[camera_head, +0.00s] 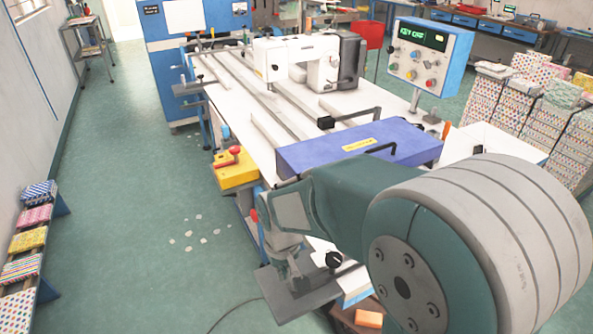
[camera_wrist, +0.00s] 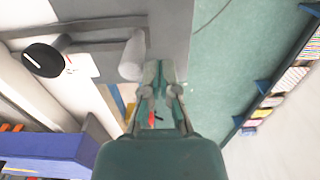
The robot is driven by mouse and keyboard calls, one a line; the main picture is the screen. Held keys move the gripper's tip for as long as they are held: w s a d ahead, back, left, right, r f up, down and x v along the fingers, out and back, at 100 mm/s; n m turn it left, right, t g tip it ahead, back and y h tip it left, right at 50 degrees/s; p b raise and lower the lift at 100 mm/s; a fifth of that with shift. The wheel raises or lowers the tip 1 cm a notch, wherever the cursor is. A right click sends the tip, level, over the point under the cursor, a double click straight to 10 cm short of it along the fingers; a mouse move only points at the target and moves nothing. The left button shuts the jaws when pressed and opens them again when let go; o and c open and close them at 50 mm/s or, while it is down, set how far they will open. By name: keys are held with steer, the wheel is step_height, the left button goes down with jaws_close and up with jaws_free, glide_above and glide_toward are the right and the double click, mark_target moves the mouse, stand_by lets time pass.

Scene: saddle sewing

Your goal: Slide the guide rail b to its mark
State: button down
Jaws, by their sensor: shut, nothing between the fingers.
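Several long pale rails (camera_head: 262,88) run along the white table (camera_head: 222,98) in the head view. No lettering shows which one is guide rail b, and I cannot make out its mark. A bar with a black handle (camera_head: 350,118) lies across the near part of the table. My gripper (camera_head: 292,277) is low at the table's near end, by a grey plate (camera_head: 300,297), partly hidden by my own arm. In the wrist view my gripper (camera_wrist: 161,68) is shut and empty. Its tips are beside a pale grey cylinder (camera_wrist: 132,57); I cannot tell whether they touch.
A purple-blue box (camera_head: 330,147) with a yellow label spans the table's near end. A black knob (camera_head: 333,260) is right of my gripper. A yellow block with a red part (camera_head: 234,168) is at the left edge. A sewing machine (camera_head: 297,60) stands behind.

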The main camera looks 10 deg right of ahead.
steer(key=shift+r, duration=2.3)
steer(key=shift+r, duration=0.1)
steer(key=s+d+r+m+t, duration=0.3)
steer(key=s+d+r+t, duration=0.2)
steer(key=s+d+r, duration=0.4)
steer(key=s+r, duration=0.1)
steer(key=s, duration=0.3)
steer(key=shift+d+r+t, duration=0.15)
steer(key=shift+r+t, duration=0.1)
steer(key=shift+t, duration=0.05)
stand_by(0.4)
